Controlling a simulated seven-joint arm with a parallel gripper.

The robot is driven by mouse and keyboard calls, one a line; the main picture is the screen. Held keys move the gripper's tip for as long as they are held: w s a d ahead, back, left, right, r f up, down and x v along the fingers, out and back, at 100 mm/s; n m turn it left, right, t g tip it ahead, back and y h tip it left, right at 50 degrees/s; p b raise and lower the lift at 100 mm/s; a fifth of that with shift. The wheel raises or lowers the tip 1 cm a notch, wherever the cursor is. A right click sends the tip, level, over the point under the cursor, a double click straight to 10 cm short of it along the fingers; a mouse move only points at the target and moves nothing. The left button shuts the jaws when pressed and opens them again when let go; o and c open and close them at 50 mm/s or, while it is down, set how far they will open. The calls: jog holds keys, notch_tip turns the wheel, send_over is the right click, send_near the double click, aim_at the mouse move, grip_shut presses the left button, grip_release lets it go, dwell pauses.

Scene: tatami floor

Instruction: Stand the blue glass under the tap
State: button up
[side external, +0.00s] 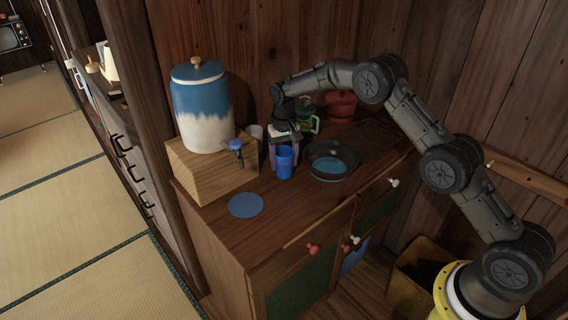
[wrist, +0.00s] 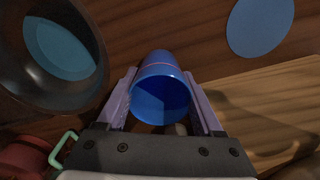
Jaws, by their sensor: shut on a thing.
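The blue glass (side external: 285,161) is between the fingers of my gripper (side external: 283,150), right of the dispenser on the cabinet top. In the wrist view the glass (wrist: 162,88) shows its open mouth, with a finger of my gripper (wrist: 162,100) against each side. My gripper is shut on it. I cannot tell whether its base touches the cabinet top. The tap (side external: 235,146) has a blue handle and sticks out low on the blue-and-white dispenser (side external: 203,112). The dispenser stands on a wooden block (side external: 212,176).
A flat blue disc (side external: 246,205) lies on the cabinet top in front of the block; it also shows in the wrist view (wrist: 260,24). A dark pan (side external: 332,160) is right of the glass. A grey cup (side external: 255,132), green-handled item (side external: 309,122) and red pot (side external: 341,106) stand behind.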

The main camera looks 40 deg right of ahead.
jog(key=shift+f, duration=0.6)
jog(key=shift+f, duration=0.1)
jog(key=o, duration=1.5)
jog(key=shift+f, duration=0.1)
jog(key=shift+c, duration=0.2)
notch_tip(320, 180, up, 12)
jog(key=shift+r, duration=0.25)
